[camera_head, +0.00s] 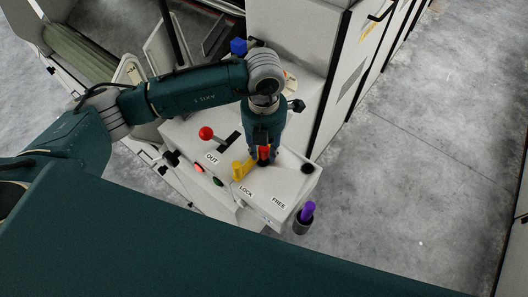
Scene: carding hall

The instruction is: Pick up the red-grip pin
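The red-grip pin (264,152) stands in the top of the white control box (290,187), behind the LOCK label. Its red grip shows at the tips of my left gripper (263,148), which reaches down onto it from above. The dark fingers hide part of the grip, and I cannot tell whether they have closed on it. My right gripper is not in view.
A yellow handle (241,170) stands just left of the pin. A red-ball lever (206,133) is further left by the OUT label. A dark socket (307,168) is at the box's right end.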

